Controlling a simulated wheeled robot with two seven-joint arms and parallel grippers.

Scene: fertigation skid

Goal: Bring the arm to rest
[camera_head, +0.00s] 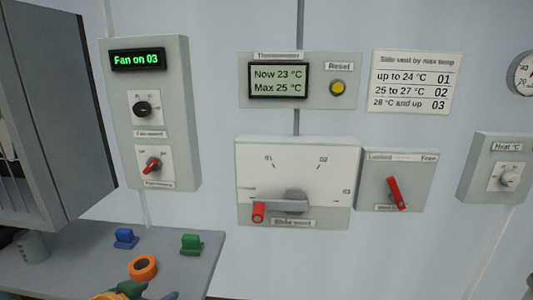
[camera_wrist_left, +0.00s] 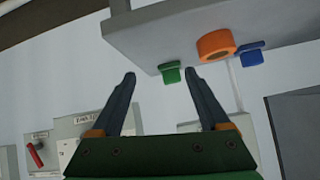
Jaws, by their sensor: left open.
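My left gripper (camera_head: 137,291) shows only in part at the bottom edge of the head view, in front of the grey shelf (camera_head: 80,262). In the left wrist view my left gripper (camera_wrist_left: 161,78) has its two dark fingers spread apart with nothing between them. That view shows the scene upside down, with the shelf (camera_wrist_left: 200,28) beyond the fingertips. The rest of the left arm is out of the picture. My right gripper is in neither view.
A blue piece (camera_head: 125,238), a green piece (camera_head: 191,244) and an orange ring (camera_head: 143,268) are on the shelf. Wall panels include the fan box (camera_head: 172,80), a red-handled side vent lever (camera_head: 258,212) and a red lock switch (camera_head: 395,193). A dark cabinet (camera_head: 60,100) stands left. Lower right wall is mostly clear.

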